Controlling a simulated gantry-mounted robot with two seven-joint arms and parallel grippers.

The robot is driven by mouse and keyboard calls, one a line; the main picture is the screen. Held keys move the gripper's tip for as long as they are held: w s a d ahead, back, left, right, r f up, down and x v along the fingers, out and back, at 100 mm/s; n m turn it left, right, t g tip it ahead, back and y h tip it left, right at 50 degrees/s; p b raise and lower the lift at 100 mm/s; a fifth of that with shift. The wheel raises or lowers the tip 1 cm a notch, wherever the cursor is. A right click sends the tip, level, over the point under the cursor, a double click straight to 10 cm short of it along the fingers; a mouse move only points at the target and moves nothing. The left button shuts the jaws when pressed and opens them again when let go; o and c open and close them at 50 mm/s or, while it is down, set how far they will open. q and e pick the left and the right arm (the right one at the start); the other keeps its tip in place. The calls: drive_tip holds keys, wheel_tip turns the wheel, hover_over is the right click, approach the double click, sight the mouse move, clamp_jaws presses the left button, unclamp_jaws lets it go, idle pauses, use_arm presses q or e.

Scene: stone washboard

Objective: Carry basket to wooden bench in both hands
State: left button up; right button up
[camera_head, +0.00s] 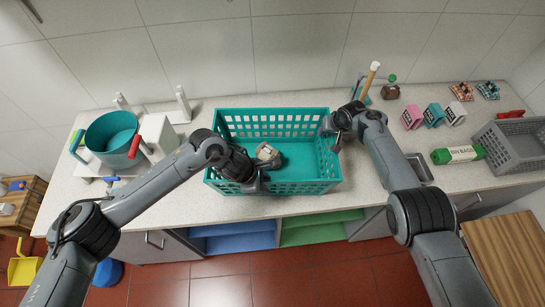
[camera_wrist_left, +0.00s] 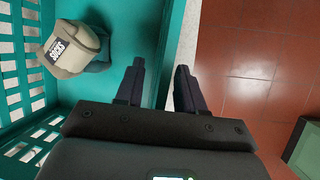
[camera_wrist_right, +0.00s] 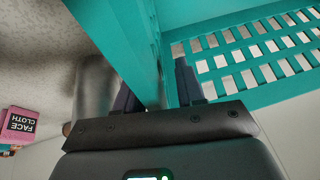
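A teal plastic basket (camera_head: 310,172) with slotted walls stands on the pale stone counter (camera_head: 380,205). A cream bundle labelled "SOCKS" (camera_wrist_left: 70,48) lies inside it. My left gripper (camera_head: 258,186) is at the basket's front wall, its fingers open on either side of the wall in the left wrist view. My right gripper (camera_head: 335,135) is at the basket's right wall, its fingers apart with teal wall between them in the right wrist view. Firm contact cannot be seen on either side. A slatted wooden bench top (camera_head: 510,258) is at the lower right.
A teal bucket (camera_head: 112,138) stands at the left. Pink, teal and white boxes (camera_head: 433,115), a green-labelled roll (camera_head: 458,154) and a grey crate (camera_head: 515,145) lie right of the basket. A grey tray or basin (camera_head: 420,168) lies near the right arm. Red tiled floor is in front.

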use_arm(q)
clamp_jaws()
use_arm(e)
clamp_jaws()
use_arm(q)
drive_tip(key=shift+r, duration=0.1)
use_arm(e)
drive_tip(key=shift+r, duration=0.1)
idle(1.0)
